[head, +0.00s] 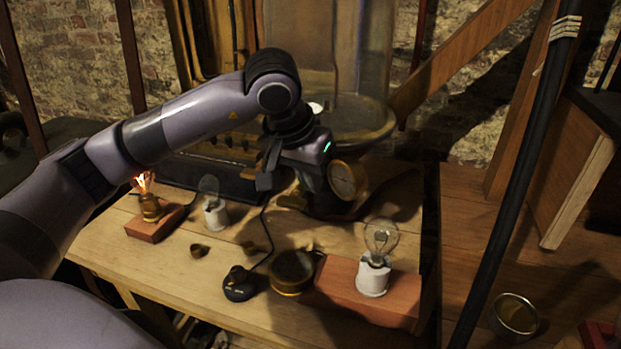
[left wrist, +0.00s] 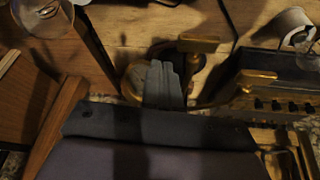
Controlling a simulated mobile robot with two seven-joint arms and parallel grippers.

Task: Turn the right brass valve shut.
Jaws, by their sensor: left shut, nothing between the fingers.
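My left gripper (head: 266,180) is at the front of the glass-topped apparatus, close to its round brass gauge. In the left wrist view its fingers (left wrist: 160,68) are together with nothing between them, overlapping the gauge (left wrist: 134,76). A brass valve handle (left wrist: 198,44) lies just beyond the fingertips, apart from them in the picture; I cannot tell if they touch. It seems to show in the head view as a brass piece (head: 292,200) below the gripper. A second brass handle (left wrist: 260,78) is farther right in the wrist view; the gripper hides that area in the head view. My right gripper is out of view.
The gauge (head: 343,180) sits right of the gripper. A clear bulb on a white socket (head: 373,277) stands on a red block at front right. A lit bulb (head: 148,202) and a switch box (head: 215,165) are left. A round brass-rimmed item (head: 291,271) is in front.

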